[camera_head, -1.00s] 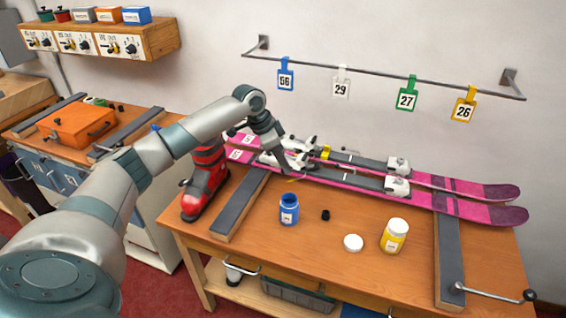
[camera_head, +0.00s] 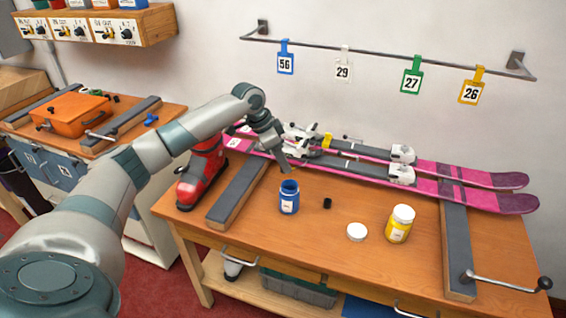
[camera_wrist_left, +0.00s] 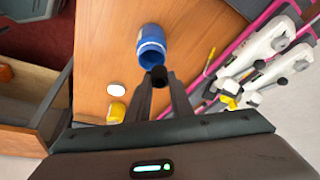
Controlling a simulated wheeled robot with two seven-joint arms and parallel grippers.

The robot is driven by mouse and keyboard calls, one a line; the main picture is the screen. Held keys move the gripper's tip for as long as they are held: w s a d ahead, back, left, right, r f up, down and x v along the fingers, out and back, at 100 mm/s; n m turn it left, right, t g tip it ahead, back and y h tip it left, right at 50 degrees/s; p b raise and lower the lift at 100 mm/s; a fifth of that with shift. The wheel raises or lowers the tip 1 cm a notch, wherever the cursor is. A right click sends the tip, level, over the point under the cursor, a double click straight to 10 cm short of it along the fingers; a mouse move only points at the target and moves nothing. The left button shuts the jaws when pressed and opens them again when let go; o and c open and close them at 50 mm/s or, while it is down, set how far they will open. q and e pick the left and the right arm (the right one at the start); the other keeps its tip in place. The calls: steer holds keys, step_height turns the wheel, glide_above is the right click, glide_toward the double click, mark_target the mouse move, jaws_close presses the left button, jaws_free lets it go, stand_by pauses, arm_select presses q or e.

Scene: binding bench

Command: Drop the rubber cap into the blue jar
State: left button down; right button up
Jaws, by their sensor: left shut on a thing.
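The blue jar (camera_head: 289,198) stands upright and open on the bench. It also shows in the left wrist view (camera_wrist_left: 151,42), with its open mouth towards my fingers. My left gripper (camera_head: 287,168) is above the bench, just behind the jar in the head view. In the left wrist view its fingers are shut on a small black piece, which looks like the rubber cap (camera_wrist_left: 159,76), just off the jar's rim. The head view does not show this piece clearly. Another small black piece (camera_head: 327,203) stands on the bench right of the jar. My right gripper is not in view.
A white lid (camera_head: 357,232) and a yellow jar (camera_head: 399,223) are to the right. Pink skis (camera_head: 460,196) lie along the back. A red ski boot (camera_head: 203,174) stands at left, beside a grey-topped support (camera_head: 238,194). The front of the bench is mostly clear.

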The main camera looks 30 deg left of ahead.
arm_select(q)
steer(key=shift+f, duration=0.1)
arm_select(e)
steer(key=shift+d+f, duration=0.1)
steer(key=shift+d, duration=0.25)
arm_select(q)
steer(key=c, duration=1.5)
jaws_free()
steer(key=shift+s+a+r, duration=0.15)
steer(key=shift+r, duration=0.35)
steer(key=b+v, duration=0.3)
steer(key=v, duration=1.3)
steer(key=shift+s+a+r+b, duration=0.1)
steer(key=shift+a+r+b, duration=0.05)
steer(key=shift+b, duration=0.15)
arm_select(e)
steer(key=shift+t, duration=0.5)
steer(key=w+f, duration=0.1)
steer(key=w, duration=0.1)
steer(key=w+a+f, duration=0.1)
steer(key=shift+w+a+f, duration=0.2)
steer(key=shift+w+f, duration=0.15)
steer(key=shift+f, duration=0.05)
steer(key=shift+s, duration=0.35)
